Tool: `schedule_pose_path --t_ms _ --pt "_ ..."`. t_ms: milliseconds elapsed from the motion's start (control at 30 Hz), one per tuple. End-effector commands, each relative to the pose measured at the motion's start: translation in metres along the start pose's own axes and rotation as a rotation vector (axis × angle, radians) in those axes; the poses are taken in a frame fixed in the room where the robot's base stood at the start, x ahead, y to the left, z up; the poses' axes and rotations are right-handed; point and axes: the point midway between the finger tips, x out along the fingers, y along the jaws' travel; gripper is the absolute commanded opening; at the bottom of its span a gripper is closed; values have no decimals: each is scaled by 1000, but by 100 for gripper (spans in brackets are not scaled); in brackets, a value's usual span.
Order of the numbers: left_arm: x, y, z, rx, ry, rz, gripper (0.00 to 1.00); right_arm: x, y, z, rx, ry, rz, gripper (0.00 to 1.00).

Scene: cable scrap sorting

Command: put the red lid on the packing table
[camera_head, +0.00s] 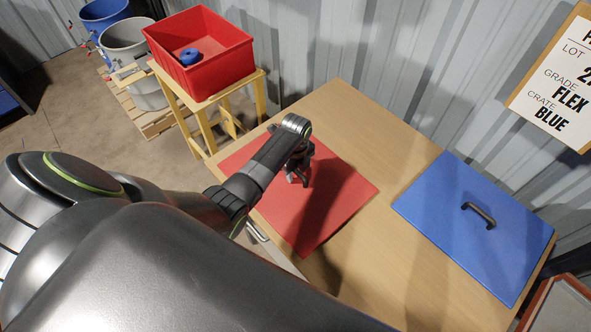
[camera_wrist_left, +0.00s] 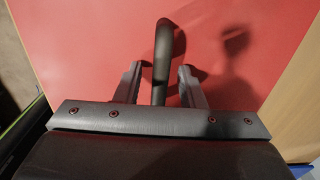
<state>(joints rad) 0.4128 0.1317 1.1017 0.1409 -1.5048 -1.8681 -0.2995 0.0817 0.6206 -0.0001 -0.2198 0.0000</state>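The red lid (camera_head: 345,185) lies flat on the left part of the wooden packing table (camera_head: 375,125), by its left edge. My left gripper (camera_head: 298,175) is over the lid's middle. In the left wrist view my left gripper (camera_wrist_left: 160,84) has its two fingers apart, with the lid's dark bar handle (camera_wrist_left: 164,50) between them. A small gap shows on each side of the handle. The red lid (camera_wrist_left: 90,40) fills most of that view. In the head view the handle is mostly hidden by the gripper. My right gripper is not in view.
A blue lid (camera_head: 435,205) with a dark handle (camera_head: 478,213) lies on the table's right part. A red crate (camera_head: 215,70) holding a blue coil (camera_head: 189,56) stands on a wooden stand (camera_head: 215,98) at back left. Bare wood lies between the lids.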

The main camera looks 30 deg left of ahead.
Motion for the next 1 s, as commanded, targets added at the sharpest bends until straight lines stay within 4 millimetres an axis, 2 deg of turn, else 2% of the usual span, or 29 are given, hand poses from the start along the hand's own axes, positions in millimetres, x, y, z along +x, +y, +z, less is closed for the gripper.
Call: schedule_pose_path --t_ms 267,433,1000 --pt "-1 0 0 0 0 0 36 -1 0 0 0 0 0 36" --pt "-13 0 0 0 0 -2 36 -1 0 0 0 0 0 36" --pt "-109 -1 1 -1 -1 -3 36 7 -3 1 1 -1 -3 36"
